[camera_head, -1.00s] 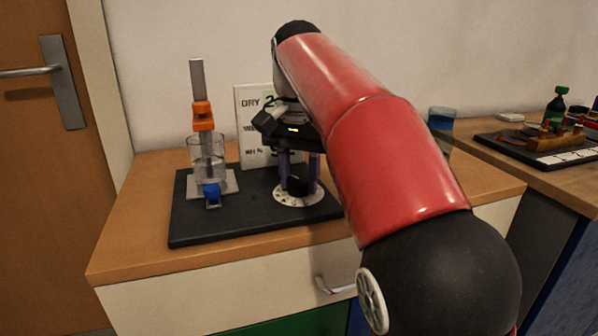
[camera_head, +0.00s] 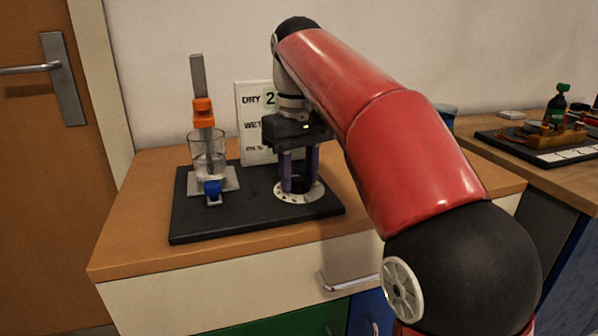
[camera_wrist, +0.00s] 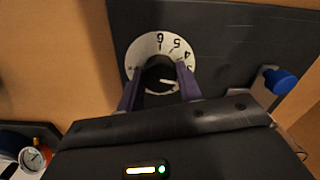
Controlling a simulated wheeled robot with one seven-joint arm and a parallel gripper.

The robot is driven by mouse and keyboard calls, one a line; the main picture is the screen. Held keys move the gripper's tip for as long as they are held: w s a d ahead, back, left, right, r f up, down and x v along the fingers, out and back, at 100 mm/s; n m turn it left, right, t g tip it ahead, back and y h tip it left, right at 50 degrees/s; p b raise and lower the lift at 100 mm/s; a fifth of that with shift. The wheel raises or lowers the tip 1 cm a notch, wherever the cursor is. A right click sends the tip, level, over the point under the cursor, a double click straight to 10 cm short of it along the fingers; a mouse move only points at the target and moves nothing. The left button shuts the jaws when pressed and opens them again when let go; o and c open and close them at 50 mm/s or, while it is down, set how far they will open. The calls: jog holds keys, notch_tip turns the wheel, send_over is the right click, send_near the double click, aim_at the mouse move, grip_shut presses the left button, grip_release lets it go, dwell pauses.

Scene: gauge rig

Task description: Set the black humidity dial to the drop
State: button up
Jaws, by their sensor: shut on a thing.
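The black humidity dial (camera_wrist: 158,76) is a knob on a round white scale plate (camera_wrist: 144,46) with black numbers; 6, 5 and 4 can be read in the wrist view. My gripper (camera_wrist: 160,82) is shut on the knob, with a purple finger on each side. A white pointer mark shows on the knob's top. The drop mark cannot be made out. In the head view, the scale plate (camera_head: 299,195) lies on the black board, and my gripper (camera_head: 299,184) comes down on it from above, hiding much of the knob.
The black board (camera_head: 220,229) also holds a glass beaker (camera_head: 207,150) with an orange clamp (camera_head: 203,111) and a blue knob (camera_head: 212,188), left of my gripper. A white card (camera_head: 247,125) with DRY and WET lines stands behind, partly hidden by my arm.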

jog(key=shift+n, duration=1.1)
jog(key=shift+r, duration=0.1)
jog(key=o, duration=1)
